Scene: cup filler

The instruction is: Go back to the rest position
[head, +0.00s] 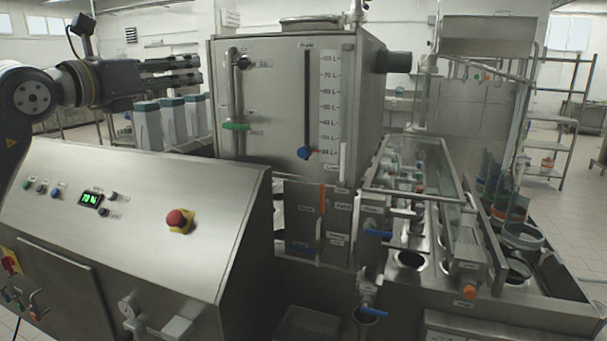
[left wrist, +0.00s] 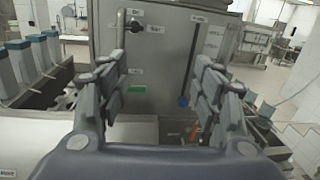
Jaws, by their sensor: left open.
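My left gripper (head: 172,72) comes in from the left in the head view, raised above the sloped control panel and level with the upper part of the steel tank (head: 270,95). In the left wrist view its two fingers (left wrist: 160,90) stand apart with nothing between them, and the tank front (left wrist: 165,65) shows behind. A green handle (head: 236,126) and a blue knob (head: 306,153) are on the tank front, apart from the gripper. My right gripper shows in neither view.
The control panel (head: 130,210) with a red button (head: 176,219) stands below my left arm. White and grey containers (head: 172,121) stand behind the gripper. The filling line with a glass cover (head: 415,165) is at right. A shelf rack (head: 560,120) stands farther back.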

